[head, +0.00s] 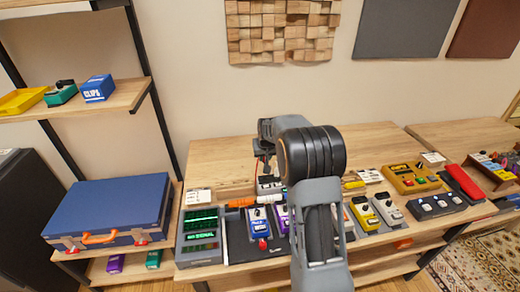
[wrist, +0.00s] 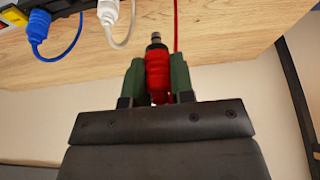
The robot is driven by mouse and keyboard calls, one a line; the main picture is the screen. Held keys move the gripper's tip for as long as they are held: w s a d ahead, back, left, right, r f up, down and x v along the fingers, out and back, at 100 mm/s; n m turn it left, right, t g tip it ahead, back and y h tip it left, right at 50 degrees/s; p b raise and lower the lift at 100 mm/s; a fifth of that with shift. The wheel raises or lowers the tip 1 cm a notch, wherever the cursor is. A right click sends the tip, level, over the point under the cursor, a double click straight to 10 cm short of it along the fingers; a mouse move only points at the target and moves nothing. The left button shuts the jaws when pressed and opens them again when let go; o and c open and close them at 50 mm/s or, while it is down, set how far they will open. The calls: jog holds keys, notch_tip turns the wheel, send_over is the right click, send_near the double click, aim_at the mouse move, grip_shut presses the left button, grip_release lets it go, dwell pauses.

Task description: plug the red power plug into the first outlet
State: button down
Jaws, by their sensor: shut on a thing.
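The red power plug (wrist: 158,70) is between the two green finger pads of my gripper (wrist: 158,82) in the wrist view. Its metal barrel tip points up in that picture, clear of any socket. A thin red cable (wrist: 176,28) rises beside it. A blue plug (wrist: 38,28) and a white plug (wrist: 108,14) sit at the upper left, apart from the red plug. In the head view my gripper (head: 265,163) hangs over the back of the table, partly hidden by my arm. The first outlet cannot be made out in either view.
A small grey box (head: 270,185) stands just below my gripper. Several pedals, including a blue one (head: 259,225) and a yellow one (head: 364,212), stand in front. A green-screened unit (head: 200,235) is at the left. The table's back left (head: 220,155) is clear.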

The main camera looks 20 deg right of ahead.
jog(key=shift+w+f, duration=0.1)
jog(key=shift+f+b, duration=2.3)
jog(key=shift+f, duration=1.05)
jog(key=shift+f+b, duration=1)
jog(key=shift+b, duration=0.15)
dwell(0.3)
dwell(0.3)
jog(key=shift+c, duration=2.4)
grip_release()
jog(key=shift+r, duration=0.15)
jog(key=shift+r+p, duration=2.2)
jog(key=shift+r, duration=1.2)
